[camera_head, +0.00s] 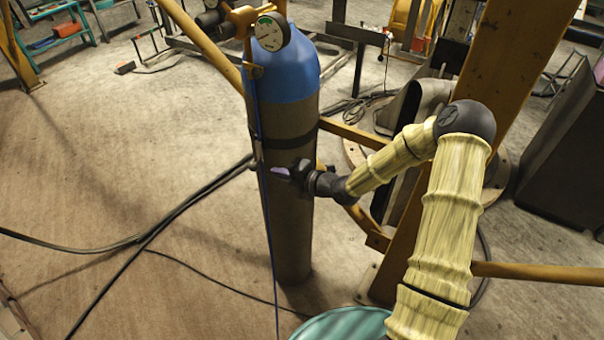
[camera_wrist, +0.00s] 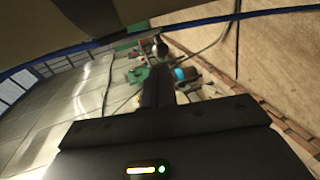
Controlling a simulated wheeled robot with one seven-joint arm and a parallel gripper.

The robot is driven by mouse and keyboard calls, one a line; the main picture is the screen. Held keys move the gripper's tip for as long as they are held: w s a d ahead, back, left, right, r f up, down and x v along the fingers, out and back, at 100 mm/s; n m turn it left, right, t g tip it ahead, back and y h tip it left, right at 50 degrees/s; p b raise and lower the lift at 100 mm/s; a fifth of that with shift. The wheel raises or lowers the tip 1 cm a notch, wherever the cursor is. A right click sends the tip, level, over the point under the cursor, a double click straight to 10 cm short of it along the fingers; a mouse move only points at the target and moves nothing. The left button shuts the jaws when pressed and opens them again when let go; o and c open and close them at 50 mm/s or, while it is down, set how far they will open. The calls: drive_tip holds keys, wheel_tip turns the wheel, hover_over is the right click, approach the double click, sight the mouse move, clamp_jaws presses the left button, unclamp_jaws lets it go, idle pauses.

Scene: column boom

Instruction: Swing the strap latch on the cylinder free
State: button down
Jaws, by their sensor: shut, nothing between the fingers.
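The gas cylinder (camera_head: 290,230) stands upright, dark grey-brown with a blue shoulder. A dark strap (camera_head: 292,142) runs around its middle. A small fitting, possibly the latch, shows at the cylinder's left edge (camera_head: 256,160); its exact shape and state are too small to tell. My gripper (camera_head: 283,173) is in front of the cylinder, just below the strap, with its fingers pointing left toward that edge. Contact cannot be told. In the wrist view my gripper's dark fingers (camera_wrist: 158,84) are together and empty. The latch cannot be made out there.
A gauge (camera_head: 271,32) and valve sit on top of the cylinder. A thin blue hose (camera_head: 265,210) hangs down its left side. A yellow post (camera_head: 505,95) and rails stand behind and right. Black cables (camera_head: 150,240) cross the floor at left, which is otherwise fairly clear.

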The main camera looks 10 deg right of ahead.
sight(257, 167)
drive_tip(key=p+x, duration=0.1)
drive_tip(key=x, duration=0.3)
drive_tip(key=shift+w+a, duration=0.1)
drive_tip(key=shift+a, duration=0.25)
drive_tip(key=shift+w+a+f, duration=0.25)
drive_tip(key=shift+w+a, duration=0.15)
